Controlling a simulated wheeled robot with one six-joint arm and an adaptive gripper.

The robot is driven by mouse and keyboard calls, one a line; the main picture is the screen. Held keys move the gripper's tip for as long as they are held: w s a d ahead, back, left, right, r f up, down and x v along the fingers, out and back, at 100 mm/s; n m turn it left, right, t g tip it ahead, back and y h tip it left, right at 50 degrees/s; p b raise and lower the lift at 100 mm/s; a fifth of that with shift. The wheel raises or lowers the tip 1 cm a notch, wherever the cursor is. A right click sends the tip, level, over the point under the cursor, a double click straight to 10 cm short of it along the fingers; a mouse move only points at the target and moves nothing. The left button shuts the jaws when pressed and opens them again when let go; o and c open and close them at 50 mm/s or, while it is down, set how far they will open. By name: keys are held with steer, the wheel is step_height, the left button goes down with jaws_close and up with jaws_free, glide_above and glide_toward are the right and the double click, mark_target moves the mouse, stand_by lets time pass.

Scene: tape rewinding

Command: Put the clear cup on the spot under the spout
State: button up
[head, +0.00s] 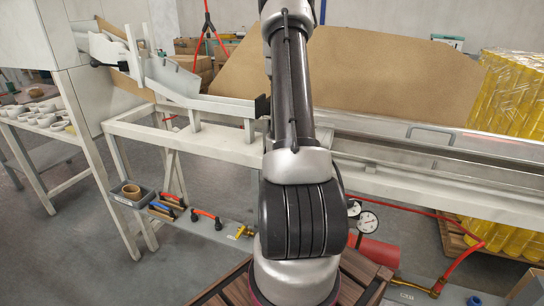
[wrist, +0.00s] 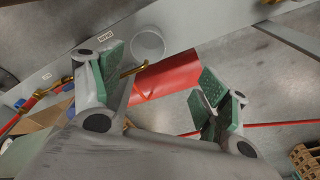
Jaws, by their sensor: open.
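The clear cup (wrist: 148,43) shows in the wrist view as a pale, see-through round shape on a grey surface, just beyond my gripper. My gripper (wrist: 163,78) is open, its two green-padded fingers wide apart, with nothing between the pads that I can see held. The cup lies past the left finger's tip, apart from it. In the head view my arm hides the gripper, and I cannot make out the cup. A brass fitting (head: 241,232) shows left of my arm; a brass piece (wrist: 132,70) also shows by the left finger. I cannot tell which is the spout, nor see the marked spot.
A red cylinder (wrist: 165,78) lies behind the finger gap; a red one also shows right of my arm (head: 379,252). A pressure gauge (head: 367,222) stands beside it. A white frame (head: 210,140) crosses behind. Tools and a grey tray (head: 121,199) are left.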

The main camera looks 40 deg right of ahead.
steer(key=w+a+r+n+t+y, duration=0.1)
steer(key=w+a+r+n, duration=0.25)
steer(key=r, duration=0.35)
steer(key=w+a+r+n+t, duration=0.1)
steer(key=w+a+r+n, duration=0.25)
steer(key=w+r, duration=0.2)
steer(key=w+a+r+n+t+y, duration=0.1)
steer(key=w+a+r+n+t, duration=0.2)
steer(key=r, duration=0.5)
steer(key=s+a+r+n, duration=0.3)
steer(key=s+r+n, duration=0.1)
steer(key=r, duration=0.4)
steer(key=s+a+r+n, duration=0.4)
steer(key=r+n, duration=0.3)
steer(key=r, duration=0.1)
steer(key=shift+a+g, duration=0.25)
steer(key=shift+g, duration=0.05)
steer(key=shift+r, duration=0.1)
